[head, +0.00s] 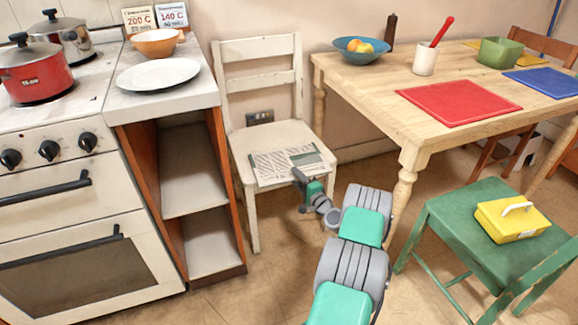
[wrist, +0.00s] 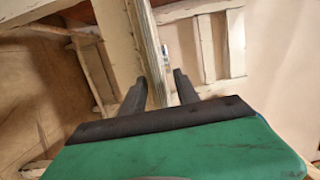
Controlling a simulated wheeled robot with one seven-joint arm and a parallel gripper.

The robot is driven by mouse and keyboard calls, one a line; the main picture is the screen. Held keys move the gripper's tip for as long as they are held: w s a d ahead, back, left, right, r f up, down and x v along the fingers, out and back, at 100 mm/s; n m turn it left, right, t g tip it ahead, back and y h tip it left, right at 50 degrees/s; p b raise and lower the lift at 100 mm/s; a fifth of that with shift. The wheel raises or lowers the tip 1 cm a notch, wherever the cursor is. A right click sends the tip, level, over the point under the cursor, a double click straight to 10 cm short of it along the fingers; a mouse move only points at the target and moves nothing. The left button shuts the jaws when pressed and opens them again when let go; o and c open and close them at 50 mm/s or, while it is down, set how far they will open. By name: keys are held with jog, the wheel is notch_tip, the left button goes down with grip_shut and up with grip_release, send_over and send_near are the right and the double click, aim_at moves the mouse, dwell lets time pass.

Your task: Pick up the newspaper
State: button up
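The newspaper (head: 275,166) lies flat, printed side up, on the seat of the white chair (head: 245,142). Its front edge reaches the seat's front edge. My gripper (head: 300,175) is at the newspaper's front right part in the head view and hides a little of it. In the wrist view my gripper (wrist: 160,82) has its two dark fingers apart. The newspaper (wrist: 148,45) shows edge-on there and runs into the gap between them, nearer the left finger. I cannot tell whether a finger touches it.
A wooden table (head: 360,83) with a red placemat (head: 459,101) stands to the right. A shelf unit (head: 195,178) stands close on the chair's left, beside the stove (head: 70,200). A green chair (head: 455,225) carries a yellow box (head: 512,220) at the front right.

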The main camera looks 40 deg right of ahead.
grip_shut()
dwell(1.4)
